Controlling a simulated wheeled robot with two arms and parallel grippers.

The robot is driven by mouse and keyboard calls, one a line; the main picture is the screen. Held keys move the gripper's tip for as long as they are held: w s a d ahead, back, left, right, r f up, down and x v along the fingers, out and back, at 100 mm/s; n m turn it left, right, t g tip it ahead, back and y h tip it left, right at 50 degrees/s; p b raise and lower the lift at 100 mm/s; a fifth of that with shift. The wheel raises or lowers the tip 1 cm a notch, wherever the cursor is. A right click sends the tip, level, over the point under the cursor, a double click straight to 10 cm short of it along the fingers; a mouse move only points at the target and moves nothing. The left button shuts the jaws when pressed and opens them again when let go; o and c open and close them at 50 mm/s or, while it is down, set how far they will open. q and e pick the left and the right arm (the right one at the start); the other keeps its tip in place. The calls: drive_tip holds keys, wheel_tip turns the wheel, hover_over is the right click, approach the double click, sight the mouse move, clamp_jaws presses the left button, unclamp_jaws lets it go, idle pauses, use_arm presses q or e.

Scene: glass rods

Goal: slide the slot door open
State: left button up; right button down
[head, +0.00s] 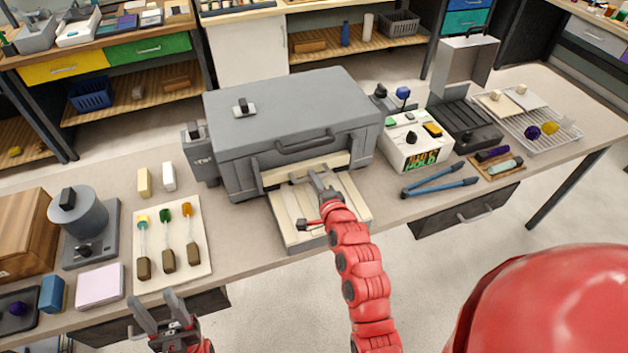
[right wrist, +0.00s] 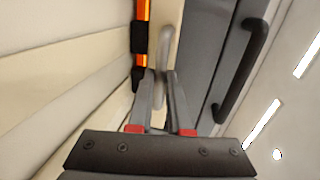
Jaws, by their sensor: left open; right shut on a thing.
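The grey furnace box (head: 292,122) stands mid-table with a cream slot door (head: 285,175) across its lower front. My right gripper (head: 319,181) reaches the door from the front. In the right wrist view, its fingers (right wrist: 166,88) are closed around a grey handle (right wrist: 168,52) on the cream door strip (right wrist: 174,20). A bright orange strip (right wrist: 142,12) with a dark band runs beside the door; I cannot tell how wide the slot stands open. My left gripper (head: 160,310) is open and empty at the near left table edge.
A cream ledge (head: 352,203) juts out below the door. A tray (head: 140,215) with several rods lies left, a control box (head: 408,150) and blue-handled tongs (head: 440,188) right. The furnace lid's dark handle (head: 305,142) is just above the door.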

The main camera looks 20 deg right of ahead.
idle(0.4)
wheel_tip(320, 180, up, 4)
drive_tip(key=shift+r+p, duration=0.2)
drive_tip(key=shift+p, duration=0.25)
drive_tip(key=c, duration=0.8)
unclamp_jaws()
drive_tip(key=shift+c, duration=0.2)
